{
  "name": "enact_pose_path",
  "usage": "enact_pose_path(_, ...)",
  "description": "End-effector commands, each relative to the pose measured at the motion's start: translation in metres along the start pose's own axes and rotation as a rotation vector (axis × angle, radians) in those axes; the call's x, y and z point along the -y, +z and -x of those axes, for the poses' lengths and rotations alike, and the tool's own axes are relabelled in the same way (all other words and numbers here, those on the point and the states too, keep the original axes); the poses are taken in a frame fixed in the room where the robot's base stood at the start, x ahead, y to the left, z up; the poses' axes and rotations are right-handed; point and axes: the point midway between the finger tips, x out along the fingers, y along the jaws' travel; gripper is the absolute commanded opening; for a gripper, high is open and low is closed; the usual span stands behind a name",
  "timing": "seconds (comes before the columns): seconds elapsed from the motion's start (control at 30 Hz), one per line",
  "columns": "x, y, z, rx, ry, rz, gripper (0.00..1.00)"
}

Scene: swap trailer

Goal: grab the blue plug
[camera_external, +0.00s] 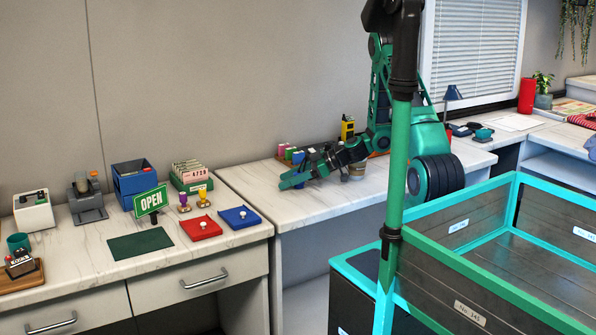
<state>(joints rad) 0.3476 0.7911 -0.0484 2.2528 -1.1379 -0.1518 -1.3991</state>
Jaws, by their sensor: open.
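My gripper (286,180) reaches out to the left, low over the marble-topped middle counter (330,205). Its green fingers are apart, and I see nothing between them. Just behind it, near the wall, stands a row of small coloured things in pink, green and blue. The blue one (298,157) is at the right end of the row, partly hidden by my gripper and wrist. It may be the blue plug, but it is too small to tell. I cannot tell whether my gripper touches it.
A yellow device (347,127) stands by the wall behind my arm. The left counter holds a blue box (134,182), an OPEN sign (151,201), a red pad (201,228) and a blue pad (240,217). A green-framed crate (470,265) fills the front right. The middle counter's front is clear.

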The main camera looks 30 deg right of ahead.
Motion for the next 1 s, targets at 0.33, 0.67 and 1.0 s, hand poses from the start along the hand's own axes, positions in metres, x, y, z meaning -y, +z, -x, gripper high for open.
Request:
enact_pose_path(0.33,0.000,0.000,0.000,0.000,0.000,0.000,0.07)
enact_pose_path(0.67,0.000,-0.007,0.003,-0.001,0.000,0.002,0.07)
enact_pose_path(1.0,0.016,-0.049,0.017,-0.001,-0.003,0.002,0.07)
